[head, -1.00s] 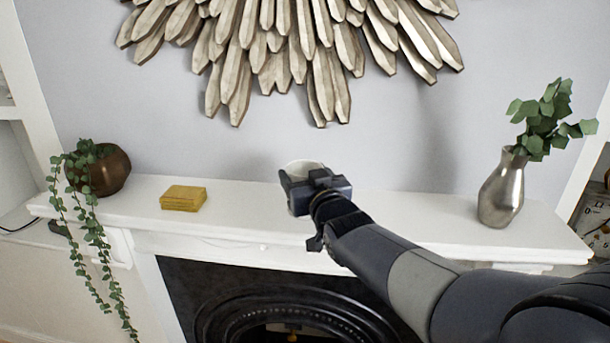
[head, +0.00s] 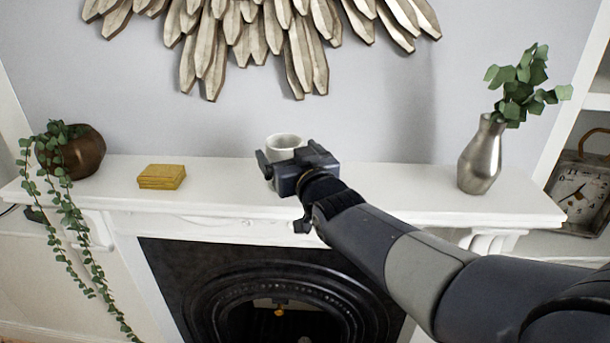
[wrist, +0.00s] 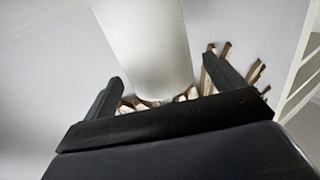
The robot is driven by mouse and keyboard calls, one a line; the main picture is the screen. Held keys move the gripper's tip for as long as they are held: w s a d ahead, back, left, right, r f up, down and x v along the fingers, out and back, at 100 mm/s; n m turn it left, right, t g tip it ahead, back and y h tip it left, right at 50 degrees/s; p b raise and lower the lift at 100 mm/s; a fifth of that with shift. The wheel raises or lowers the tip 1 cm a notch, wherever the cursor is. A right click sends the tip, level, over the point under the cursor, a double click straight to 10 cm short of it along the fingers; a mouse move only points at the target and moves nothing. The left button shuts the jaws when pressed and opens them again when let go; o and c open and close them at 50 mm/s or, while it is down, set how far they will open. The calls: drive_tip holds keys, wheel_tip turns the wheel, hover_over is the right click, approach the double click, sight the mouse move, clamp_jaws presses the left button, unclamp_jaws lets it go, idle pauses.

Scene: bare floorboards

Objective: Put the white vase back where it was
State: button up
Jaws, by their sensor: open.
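The white vase (head: 284,140) stands upright on the white mantel shelf (head: 400,200), near its middle. Its rim and upper side show above my gripper (head: 290,154); its lower part is hidden behind the gripper in the head view. In the wrist view the vase (wrist: 150,45) is a pale, smooth cylinder between and beyond the two dark fingers of my gripper (wrist: 162,70). The fingers are spread, with a gap visible on either side of the vase. My gripper is open on the near side of the vase.
A small gold box (head: 162,177) and a brown pot with a trailing plant (head: 82,155) stand to the left on the mantel. A silver vase with green leaves (head: 482,160) stands to the right. A wooden sunburst decoration (head: 260,40) hangs above. The fireplace (head: 270,290) is below.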

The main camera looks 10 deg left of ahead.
drive_tip(key=b+v, duration=0.1)
drive_tip(key=v, duration=0.8)
drive_tip(key=shift+b, duration=0.3)
drive_tip(key=p+x, duration=0.2)
drive_tip(key=x, duration=0.8)
drive_tip(key=shift+w+a+p, duration=0.15)
drive_tip(key=shift+w+p, duration=0.1)
drive_tip(key=shift+p, duration=0.1)
drive_tip(key=shift+w+a, duration=0.3)
drive_tip(key=shift+w, duration=0.2)
drive_tip(key=shift+f, duration=0.25)
drive_tip(key=shift+r, duration=0.1)
